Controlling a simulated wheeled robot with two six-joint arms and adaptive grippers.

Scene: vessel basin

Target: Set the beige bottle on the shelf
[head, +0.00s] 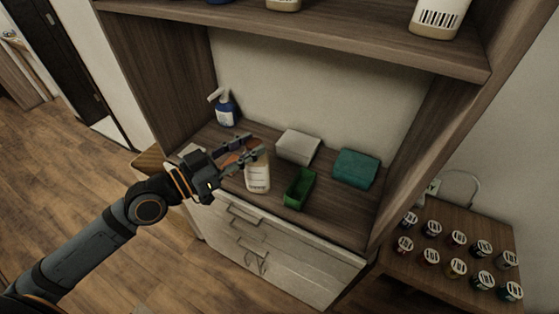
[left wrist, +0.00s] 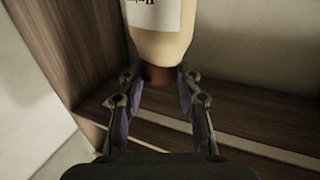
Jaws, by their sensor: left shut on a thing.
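The beige bottle (head: 258,177) with a white label is upright in the head view, at the front of the cabinet's lower surface. I cannot tell whether its base touches that surface. My left gripper (head: 254,149) reaches in from the left and is shut on the bottle's top. In the left wrist view, the bottle's brown neck or cap sits between the fingertips (left wrist: 161,82), and the beige body (left wrist: 160,48) extends beyond. The upper wooden shelf (head: 330,42) spans the cabinet above. My right gripper is not in view.
A barcoded bottle (head: 437,18) stands on the upper shelf's right. A side table (head: 440,282) holds several small jars.

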